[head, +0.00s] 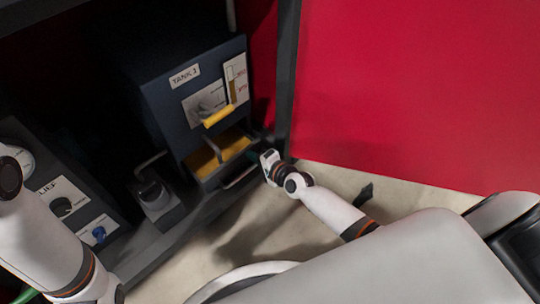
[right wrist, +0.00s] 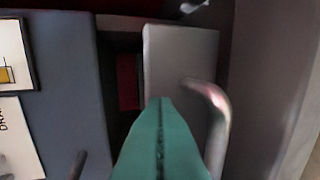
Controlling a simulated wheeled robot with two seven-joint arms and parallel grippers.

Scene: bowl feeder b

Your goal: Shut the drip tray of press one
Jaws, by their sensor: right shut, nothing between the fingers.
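A dark blue-grey unit (head: 178,110) stands in the head view, with a label that reads TANK and a digit I cannot read surely. Low on its front a drawer-like tray (head: 204,172) with a yellow inside stands pulled out. Its bar handle (head: 240,178) is on the front face. In the right wrist view the tray's grey front panel (right wrist: 180,62) stands out from the housing, with the curved handle (right wrist: 219,118) at its right. My right gripper (right wrist: 161,104) is shut and empty, its teal fingertips at or just before that panel; contact is unclear. My left gripper is out of view.
A yellow bar handle (head: 219,115) sits above the tray. A small dark device (head: 154,193) with a lever stands left of it. A panel with knobs (head: 62,205) is at far left. A red wall (head: 400,80) rises to the right, with a dark post (head: 287,80) beside the unit.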

